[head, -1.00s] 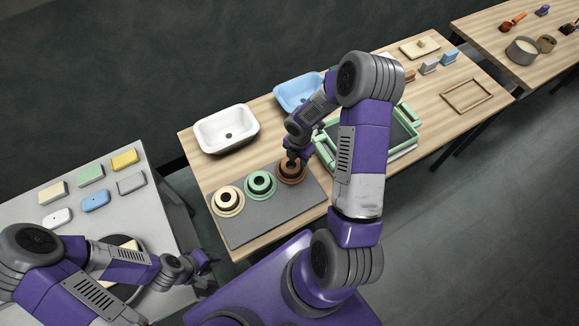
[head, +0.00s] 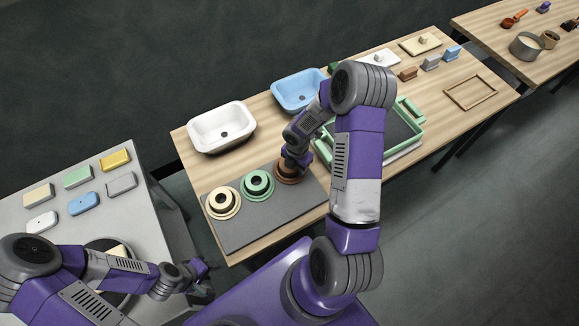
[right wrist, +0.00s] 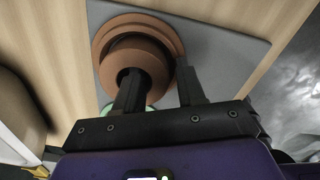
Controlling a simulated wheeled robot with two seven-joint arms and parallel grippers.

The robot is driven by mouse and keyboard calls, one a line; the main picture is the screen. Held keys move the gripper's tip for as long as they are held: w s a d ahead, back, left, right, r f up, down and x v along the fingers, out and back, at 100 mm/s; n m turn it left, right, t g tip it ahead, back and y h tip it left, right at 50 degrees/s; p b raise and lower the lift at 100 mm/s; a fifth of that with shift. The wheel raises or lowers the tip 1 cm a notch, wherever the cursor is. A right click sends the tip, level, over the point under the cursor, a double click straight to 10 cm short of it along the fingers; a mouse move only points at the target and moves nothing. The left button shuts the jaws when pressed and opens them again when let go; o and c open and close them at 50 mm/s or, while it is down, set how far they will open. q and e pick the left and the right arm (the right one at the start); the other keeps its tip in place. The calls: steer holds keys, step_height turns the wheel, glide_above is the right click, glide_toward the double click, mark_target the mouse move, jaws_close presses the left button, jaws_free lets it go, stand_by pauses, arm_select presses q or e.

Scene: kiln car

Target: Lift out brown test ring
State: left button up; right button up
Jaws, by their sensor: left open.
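The brown test ring (head: 288,176) is at the right end of the grey slab (head: 262,219), mostly hidden under my right gripper (head: 296,163) in the head view. In the right wrist view the brown ring (right wrist: 135,52) has a raised collar with a dark hole, on a wider flange. My right gripper (right wrist: 158,78) has one finger at the hole and the other beside the collar's outside, with the collar wall between them. Whether both fingers press on it is unclear. My left gripper (head: 203,279) is open and empty, low at the left.
A green ring (head: 257,185) and a cream ring (head: 222,203) stand left of the brown one. White (head: 221,128) and blue (head: 298,92) basins are behind. A green frame (head: 413,143) is to the right, partly behind my right arm. Several soap-like blocks lie on the left table.

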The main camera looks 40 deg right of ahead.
mark_target(296, 168)
stand_by(0.6)
steer(key=shift+c, duration=0.4)
jaws_close()
steer(key=shift+r+p, duration=0.75)
steer(key=shift+p, duration=0.05)
steer(key=shift+r+p, duration=2.95)
steer(key=shift+r, duration=0.3)
